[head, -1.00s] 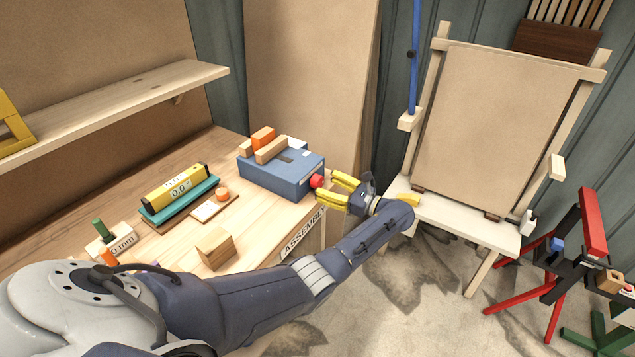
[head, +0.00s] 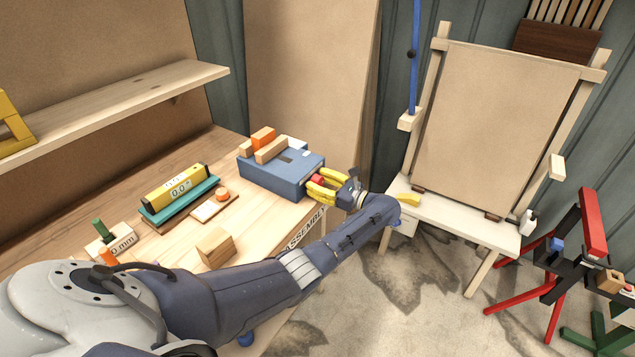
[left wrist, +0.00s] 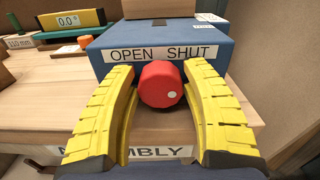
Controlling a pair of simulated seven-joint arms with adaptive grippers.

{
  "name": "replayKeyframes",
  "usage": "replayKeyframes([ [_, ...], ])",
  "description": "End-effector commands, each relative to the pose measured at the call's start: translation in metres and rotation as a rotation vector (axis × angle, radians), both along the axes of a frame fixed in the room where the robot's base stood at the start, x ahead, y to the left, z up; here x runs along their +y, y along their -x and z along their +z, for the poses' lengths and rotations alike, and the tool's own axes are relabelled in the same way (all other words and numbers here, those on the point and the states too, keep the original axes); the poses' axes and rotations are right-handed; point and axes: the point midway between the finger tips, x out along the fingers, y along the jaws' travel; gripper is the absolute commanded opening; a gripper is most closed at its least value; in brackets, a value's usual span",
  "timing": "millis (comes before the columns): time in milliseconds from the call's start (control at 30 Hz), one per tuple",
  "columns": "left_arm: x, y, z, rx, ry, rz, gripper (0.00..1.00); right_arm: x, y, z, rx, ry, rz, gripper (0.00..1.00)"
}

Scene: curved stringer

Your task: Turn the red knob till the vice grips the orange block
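The blue vice (head: 280,180) sits at the bench's right end, with light wooden jaws (head: 271,151) on top. The orange block (head: 262,136) stands among the jaws; any gap is too small to tell. The red knob (head: 317,181) is on the vice's front. In the left wrist view the knob (left wrist: 160,84) has a white dot at lower right, below the label OPEN SHUT (left wrist: 160,54). My left gripper (head: 313,183) has its yellow fingers on both sides of the knob, apparently open with narrow gaps. My right gripper is not in view.
On the bench (head: 180,240) are a yellow level (head: 174,187) on a teal base, an orange round piece (head: 222,195) on a board and a wooden block (head: 215,248). An easel (head: 500,130) stands right. A small yellow piece (head: 409,199) shows behind my left arm.

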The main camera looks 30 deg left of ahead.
Motion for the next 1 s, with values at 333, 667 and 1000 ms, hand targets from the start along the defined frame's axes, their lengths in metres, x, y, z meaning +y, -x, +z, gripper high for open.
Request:
replayKeyframes([
  [333, -0.0001, 0.0, -0.0001, 0.0, 0.0, 0.0, 0.06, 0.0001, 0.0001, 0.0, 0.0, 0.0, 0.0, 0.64],
  [667, 0.0002, 0.0, -0.0007, 0.058, -0.001, 0.001, 0.06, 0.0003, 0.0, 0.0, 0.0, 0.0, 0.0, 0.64],
  [1000, 0.0008, -0.0003, 0.0001, 0.061, -0.004, 0.001, 0.45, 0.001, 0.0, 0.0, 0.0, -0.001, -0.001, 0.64],
])
